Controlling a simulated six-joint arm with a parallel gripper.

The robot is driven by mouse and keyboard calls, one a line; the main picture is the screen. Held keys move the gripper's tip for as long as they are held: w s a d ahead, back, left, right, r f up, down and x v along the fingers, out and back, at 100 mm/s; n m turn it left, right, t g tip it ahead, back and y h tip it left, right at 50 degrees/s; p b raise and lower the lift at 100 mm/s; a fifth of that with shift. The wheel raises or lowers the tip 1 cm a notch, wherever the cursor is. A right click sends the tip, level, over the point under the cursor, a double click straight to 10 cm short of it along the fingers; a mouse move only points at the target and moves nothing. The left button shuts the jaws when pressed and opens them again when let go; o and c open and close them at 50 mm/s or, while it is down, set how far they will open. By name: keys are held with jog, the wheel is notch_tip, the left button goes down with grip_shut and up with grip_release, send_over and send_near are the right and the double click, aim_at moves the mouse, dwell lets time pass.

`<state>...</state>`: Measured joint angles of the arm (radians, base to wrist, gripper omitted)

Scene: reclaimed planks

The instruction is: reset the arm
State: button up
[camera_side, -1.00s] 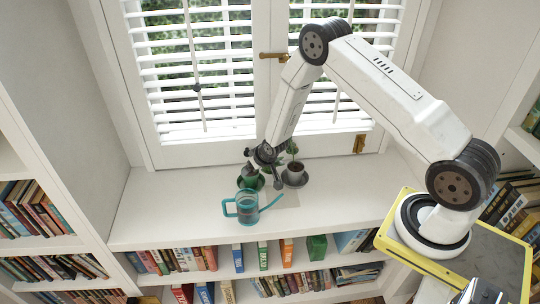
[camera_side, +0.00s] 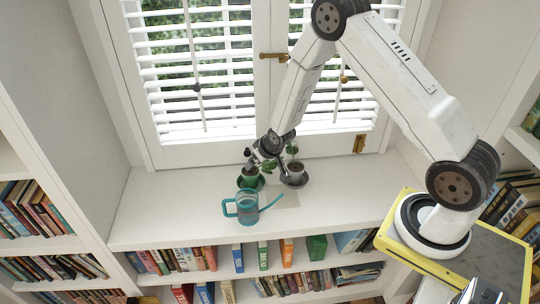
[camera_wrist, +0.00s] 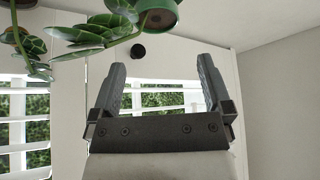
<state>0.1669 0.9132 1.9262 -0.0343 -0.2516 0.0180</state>
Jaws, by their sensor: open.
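My gripper (camera_side: 258,160) is above the window ledge, just above and behind the potted plants in the side view. In the wrist view its two dark fingers (camera_wrist: 162,66) stand wide apart with nothing between them. A plant in a green pot (camera_side: 249,182) is right below the gripper, its leaves partly hidden by it. A second plant in a grey pot (camera_side: 295,174) stands to its right. In the wrist view, broad green leaves (camera_wrist: 88,32) and a green pot (camera_wrist: 158,14) show at the top edge, apart from the fingers.
A teal watering can (camera_side: 247,208) stands in front of the plants, its spout pointing right. The window with white blinds (camera_side: 200,75) is close behind. The ledge (camera_side: 165,205) is clear to the left. Bookshelves (camera_side: 200,260) are below.

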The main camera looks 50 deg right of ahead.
jog(key=s+a+r+n+g, duration=0.1)
jog(key=s+a+r, duration=0.3)
jog(key=s+r, duration=0.4)
jog(key=s+a+r+g+y, duration=0.1)
jog(key=s+a+r, duration=0.3)
jog(key=s+r, duration=0.5)
jog(key=s+g, duration=0.1)
jog(key=s, duration=0.2)
jog(key=shift+s+n+g, duration=0.15)
jog(key=shift+n+g, duration=0.25)
jog(key=shift+r, duration=0.1)
jog(key=w+d+f+n+y, duration=0.1)
jog(key=w+d+f+n, duration=0.4)
jog(key=w+f, duration=0.4)
jog(key=w+d+f+n+y, duration=0.2)
jog(key=w+d+f+n, duration=0.4)
jog(key=w+f, duration=0.4)
jog(key=w+d, duration=0.1)
jog(key=w, duration=0.2)
jog(key=shift+w+d+t, duration=0.15)
jog(key=shift+w+t, duration=0.1)
jog(key=shift+t, duration=0.15)
